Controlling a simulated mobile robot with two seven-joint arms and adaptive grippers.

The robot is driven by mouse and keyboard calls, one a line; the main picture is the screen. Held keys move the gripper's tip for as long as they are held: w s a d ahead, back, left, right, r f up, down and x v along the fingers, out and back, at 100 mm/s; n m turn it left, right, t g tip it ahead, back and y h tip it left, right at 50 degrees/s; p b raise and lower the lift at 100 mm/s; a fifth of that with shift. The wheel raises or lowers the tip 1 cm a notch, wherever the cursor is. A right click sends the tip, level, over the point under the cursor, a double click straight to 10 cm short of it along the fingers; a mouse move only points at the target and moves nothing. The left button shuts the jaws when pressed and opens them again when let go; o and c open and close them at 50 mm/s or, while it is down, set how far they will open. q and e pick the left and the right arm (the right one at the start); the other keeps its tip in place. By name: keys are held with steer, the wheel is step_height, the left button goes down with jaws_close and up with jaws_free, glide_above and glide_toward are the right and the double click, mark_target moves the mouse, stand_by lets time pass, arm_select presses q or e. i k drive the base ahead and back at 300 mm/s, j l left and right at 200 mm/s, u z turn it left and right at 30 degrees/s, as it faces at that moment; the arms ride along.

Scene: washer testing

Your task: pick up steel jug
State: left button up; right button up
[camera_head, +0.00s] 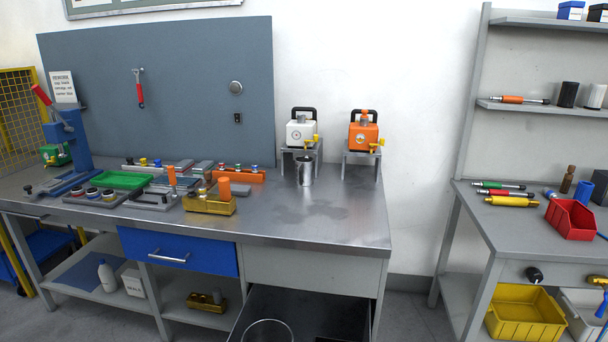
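The steel jug (305,171) is a small shiny metal cylinder. It stands upright on the steel workbench (330,222), just in front of the small stand that carries the white can. Nothing touches it from the front, and its handle cannot be made out at this size. Neither of my grippers shows in the head view.
A white can (300,134) and an orange can (362,136) with yellow taps stand on low metal stands behind the jug. The bench's right front is clear. An open drawer (335,308) juts out below.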

mark_target(304, 165)
steer(key=i+j, duration=0.15)
steer(key=j, duration=0.25)
steer(key=i+j+z, duration=0.1)
steer(key=j, duration=0.3)
steer(key=i+j+z, duration=0.1)
steer(key=j, duration=0.35)
steer(key=i+j, duration=0.2)
steer(key=j, duration=0.2)
steer(key=i+j+z, duration=0.1)
steer(key=j, duration=0.35)
steer(key=i+j, duration=0.15)
steer(key=j, duration=0.3)
steer(key=i+j+z, duration=0.15)
steer(key=j, duration=0.3)
